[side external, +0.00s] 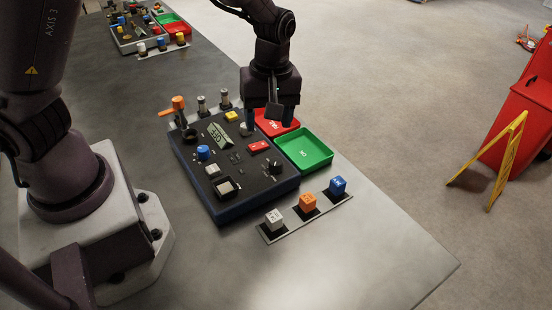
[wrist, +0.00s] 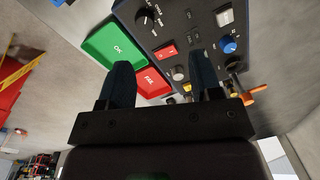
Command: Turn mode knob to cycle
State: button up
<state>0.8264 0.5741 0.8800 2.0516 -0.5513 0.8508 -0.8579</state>
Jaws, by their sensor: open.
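The control panel (side external: 218,205) is a dark box on the grey table. A black knob (side external: 275,167) stands near its right corner, beside the green tray. In the wrist view the black knob (wrist: 147,18) is at the top, with small white marks and lettering around it; one word looks like "CYCLE". Which mark it points to is too small to tell. My gripper (side external: 268,118) is open and empty above the panel's far right edge, near the red tray, apart from the knob. In the wrist view its fingers (wrist: 162,62) straddle the view of the red tray and panel edge.
A red tray (side external: 288,126) and a green tray (side external: 321,154) adjoin the panel. The panel also carries a blue knob (side external: 203,152), a red switch (side external: 258,147) and an orange-handled lever (side external: 178,104). Lettered cubes stand on a plate (side external: 270,236) in front.

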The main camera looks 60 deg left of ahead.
aim_at(276, 161)
jog(key=f+n, duration=0.1)
jog(key=f, duration=0.3)
jog(key=w+f+n, duration=0.1)
jog(key=f, duration=0.3)
jog(key=f+n, duration=0.1)
jog(key=f, duration=0.3)
jog(key=shift+w+a+f+n+t, duration=0.1)
jog(key=shift+w+n+t, duration=0.3)
jog(key=c, duration=0.9)
